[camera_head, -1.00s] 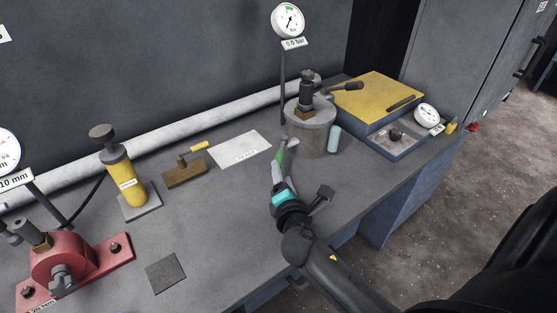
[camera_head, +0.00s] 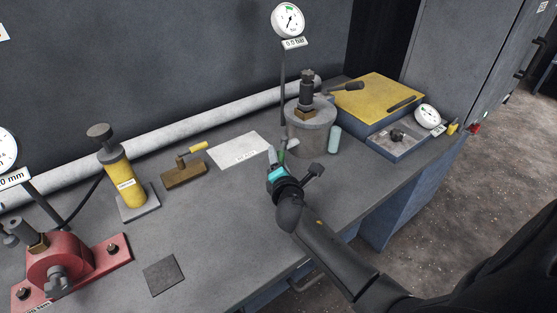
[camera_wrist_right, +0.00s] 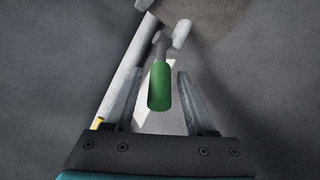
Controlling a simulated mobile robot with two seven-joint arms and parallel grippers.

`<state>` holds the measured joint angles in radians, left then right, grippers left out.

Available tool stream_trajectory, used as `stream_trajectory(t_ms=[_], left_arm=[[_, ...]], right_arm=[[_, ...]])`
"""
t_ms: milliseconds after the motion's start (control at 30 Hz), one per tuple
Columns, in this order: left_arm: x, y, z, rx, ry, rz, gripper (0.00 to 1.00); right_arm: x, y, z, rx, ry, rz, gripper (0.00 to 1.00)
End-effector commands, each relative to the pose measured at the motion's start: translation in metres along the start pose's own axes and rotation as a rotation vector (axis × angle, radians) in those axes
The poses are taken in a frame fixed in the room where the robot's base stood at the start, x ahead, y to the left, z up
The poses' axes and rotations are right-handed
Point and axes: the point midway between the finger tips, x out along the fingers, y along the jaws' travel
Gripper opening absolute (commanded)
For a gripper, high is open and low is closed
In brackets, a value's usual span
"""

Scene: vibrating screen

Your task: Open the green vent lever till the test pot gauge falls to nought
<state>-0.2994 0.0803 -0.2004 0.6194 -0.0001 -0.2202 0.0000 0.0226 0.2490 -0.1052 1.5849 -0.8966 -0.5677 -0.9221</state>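The test pot (camera_head: 311,133) is a grey cylinder with a dark valve on top, at the back of the bench. The green vent lever (camera_head: 281,156) comes out low on the pot's near side, partly hidden by my right gripper (camera_head: 277,158). In the right wrist view the lever's green grip (camera_wrist_right: 159,87) lies between the two spread fingers of this gripper (camera_wrist_right: 156,95), with gaps on both sides. My left gripper is not in view.
A pale blue cylinder (camera_head: 334,140) stands right of the pot. A blue box with a yellow top (camera_head: 378,97) and a tray with a gauge (camera_head: 428,114) are further right. A white card (camera_head: 240,150) lies left; the front middle is clear.

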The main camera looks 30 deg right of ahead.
Motion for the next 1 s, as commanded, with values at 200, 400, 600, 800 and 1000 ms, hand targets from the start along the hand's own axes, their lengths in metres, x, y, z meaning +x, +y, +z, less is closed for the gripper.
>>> stream_trajectory(t_ms=[200,400,600,800,1000], left_arm=[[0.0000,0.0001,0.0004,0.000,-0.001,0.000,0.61],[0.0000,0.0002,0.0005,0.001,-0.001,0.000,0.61],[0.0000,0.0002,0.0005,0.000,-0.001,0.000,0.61],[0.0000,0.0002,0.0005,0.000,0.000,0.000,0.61],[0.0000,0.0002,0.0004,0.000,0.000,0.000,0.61]], right_arm=[[-0.0003,-0.0001,-0.0002,0.000,0.000,0.000,0.29],[-0.0004,0.0000,-0.0003,0.000,0.000,0.000,0.07],[-0.0004,-0.0001,-0.0004,0.000,0.000,0.000,0.00],[-0.0005,-0.0001,-0.0005,0.000,0.001,0.000,0.00],[-0.0005,-0.0002,-0.0006,0.000,0.001,0.000,0.00]])
